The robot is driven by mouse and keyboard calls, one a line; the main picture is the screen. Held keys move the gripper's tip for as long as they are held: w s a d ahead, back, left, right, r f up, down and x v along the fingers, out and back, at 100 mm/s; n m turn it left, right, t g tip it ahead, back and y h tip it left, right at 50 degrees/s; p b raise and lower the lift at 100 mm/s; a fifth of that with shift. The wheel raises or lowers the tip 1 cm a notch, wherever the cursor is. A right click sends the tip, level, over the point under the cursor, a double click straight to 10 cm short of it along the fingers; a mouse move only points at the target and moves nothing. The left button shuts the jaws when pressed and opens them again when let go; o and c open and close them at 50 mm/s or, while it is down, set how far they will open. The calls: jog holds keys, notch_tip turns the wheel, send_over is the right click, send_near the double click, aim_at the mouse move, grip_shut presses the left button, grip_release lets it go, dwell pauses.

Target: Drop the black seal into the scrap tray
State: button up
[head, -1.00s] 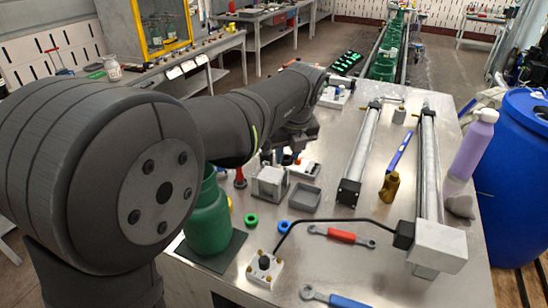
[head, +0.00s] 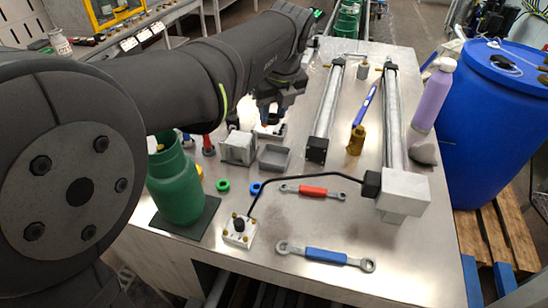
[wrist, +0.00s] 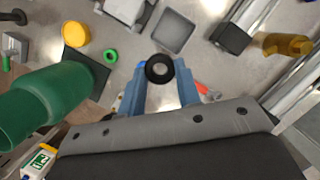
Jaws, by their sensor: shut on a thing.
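The black seal (wrist: 159,68) is a thick dark ring. In the wrist view it sits between the two blue fingertips of my gripper (wrist: 160,76), which are shut on it. In the head view my gripper (head: 267,112) hangs over the table, beyond the tray; the seal cannot be made out there. The scrap tray appears to be the shallow grey square tray (head: 275,158), which also shows in the wrist view (wrist: 174,29), above the seal in the picture. The tray's visible floor is bare.
A grey block (head: 238,148) stands left of the tray. A green ring (head: 223,186) and a blue ring (head: 256,188) lie in front. A green bottle (head: 178,180) stands at left. Wrenches and long cylinders (head: 328,110) lie to the right.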

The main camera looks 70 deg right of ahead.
send_over(278, 159)
notch_tip(278, 159, down, 8)
jog(key=shift+w+f, duration=0.1)
jog(key=shift+f, duration=2.95)
jog(key=o, duration=1)
jog(key=shift+o, duration=0.2)
jog(key=shift+r, duration=0.15)
jog(key=v, duration=1.7)
